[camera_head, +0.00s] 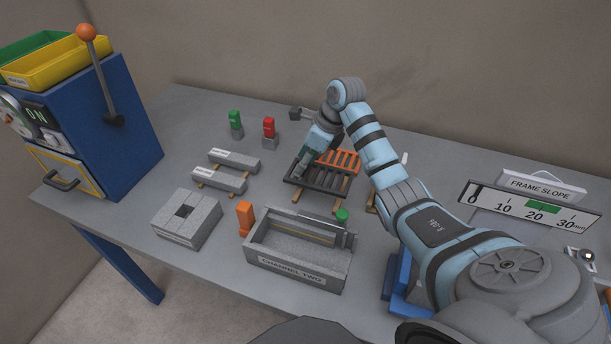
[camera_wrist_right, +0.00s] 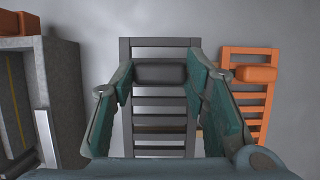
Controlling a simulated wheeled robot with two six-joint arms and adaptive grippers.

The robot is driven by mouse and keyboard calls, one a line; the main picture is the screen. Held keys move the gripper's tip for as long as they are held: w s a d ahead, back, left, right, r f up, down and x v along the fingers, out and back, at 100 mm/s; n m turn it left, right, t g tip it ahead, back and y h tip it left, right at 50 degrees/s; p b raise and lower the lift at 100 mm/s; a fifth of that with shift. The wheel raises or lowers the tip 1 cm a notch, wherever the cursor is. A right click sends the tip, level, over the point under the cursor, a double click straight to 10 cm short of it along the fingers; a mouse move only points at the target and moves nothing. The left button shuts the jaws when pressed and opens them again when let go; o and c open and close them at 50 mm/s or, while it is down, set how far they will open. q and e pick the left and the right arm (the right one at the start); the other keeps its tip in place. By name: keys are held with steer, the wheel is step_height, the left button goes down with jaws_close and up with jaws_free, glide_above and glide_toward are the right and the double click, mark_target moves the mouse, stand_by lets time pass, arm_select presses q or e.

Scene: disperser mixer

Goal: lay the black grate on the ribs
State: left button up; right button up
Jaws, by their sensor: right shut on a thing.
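The black grate (camera_head: 328,179), a slatted frame with a dark block handle, lies about level at the middle of the table, over light wooden strips. I cannot tell whether it touches them. My right gripper (camera_head: 302,170) comes down on its left part. In the right wrist view my right gripper (camera_wrist_right: 162,85) has a finger at each end of the handle (camera_wrist_right: 162,73) and is shut on it. The grey trough (camera_head: 297,275) labelled CHANNEL stands in front of the grate. Its inside shows a yellowish line, but I cannot make out ribs clearly. My left gripper is not in view.
An orange grate (camera_head: 347,159) lies just behind the black one. An orange block (camera_head: 245,216) and a green knob (camera_head: 342,215) are by the trough. Grey labelled bars (camera_head: 219,179) and a square grey block (camera_head: 187,220) are left. A blue machine (camera_head: 120,130) stands far left.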

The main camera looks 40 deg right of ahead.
mark_target(306, 173)
step_height(306, 173, down, 4)
steer(key=shift+w+a+r, duration=0.15)
steer(key=shift+r, duration=0.1)
steer(key=shift+s+f, duration=0.2)
steer(key=shift+f, duration=0.05)
steer(key=shift+s+r, duration=0.15)
steer(key=shift+s, duration=0.15)
steer(key=shift+w+f+b, duration=0.25)
steer(key=shift+f+b, duration=0.1)
steer(key=shift+f, duration=0.15)
steer(key=o, duration=1.1)
steer(key=shift+s, duration=0.1)
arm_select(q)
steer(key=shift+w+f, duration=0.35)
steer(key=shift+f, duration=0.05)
arm_select(e)
steer(key=shift+r, duration=0.1)
